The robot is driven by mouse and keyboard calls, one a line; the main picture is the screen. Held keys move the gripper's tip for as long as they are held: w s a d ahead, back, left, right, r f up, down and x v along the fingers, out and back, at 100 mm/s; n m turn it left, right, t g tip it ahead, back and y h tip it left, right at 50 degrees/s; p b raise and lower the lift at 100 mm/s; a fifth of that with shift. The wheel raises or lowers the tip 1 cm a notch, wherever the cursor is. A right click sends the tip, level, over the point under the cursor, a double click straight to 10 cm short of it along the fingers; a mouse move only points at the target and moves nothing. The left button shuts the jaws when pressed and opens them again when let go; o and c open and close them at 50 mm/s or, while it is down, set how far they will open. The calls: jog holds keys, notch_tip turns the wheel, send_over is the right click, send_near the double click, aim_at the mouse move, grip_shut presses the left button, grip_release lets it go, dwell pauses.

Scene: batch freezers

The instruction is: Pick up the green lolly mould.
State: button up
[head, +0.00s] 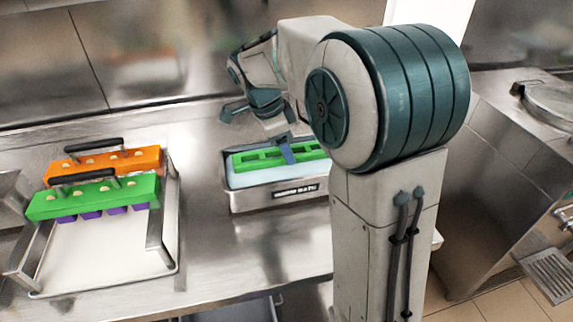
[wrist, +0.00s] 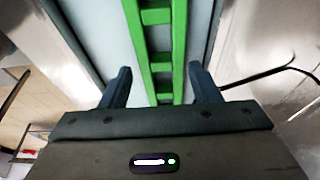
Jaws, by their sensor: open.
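The green lolly mould (head: 243,160) is a long green block with rectangular openings along its top. It lies in a steel bath (head: 275,200) of pale blue liquid on the counter. In the wrist view the mould (wrist: 160,47) runs up the middle of the picture, between my fingers. My gripper (wrist: 158,75) is open, with one dark blue finger on each side of the mould, apart from it. In the head view a finger of my gripper (head: 287,152) shows in front of the mould. My arm hides the mould's right end.
A white tray (head: 100,255) with a metal frame stands at the left. On it rest a green bar (head: 95,197) and an orange bar (head: 140,158), each with a black handle; purple blocks hang under the green one. Bare counter lies between tray and bath.

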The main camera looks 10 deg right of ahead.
aim_at(288, 169)
jog(key=shift+a+x, duration=0.1)
jog(key=shift+x, duration=1.05)
jog(key=shift+a+x, duration=0.15)
jog(key=shift+x, duration=1.05)
jog(key=shift+w, duration=0.15)
jog(key=c, duration=0.9)
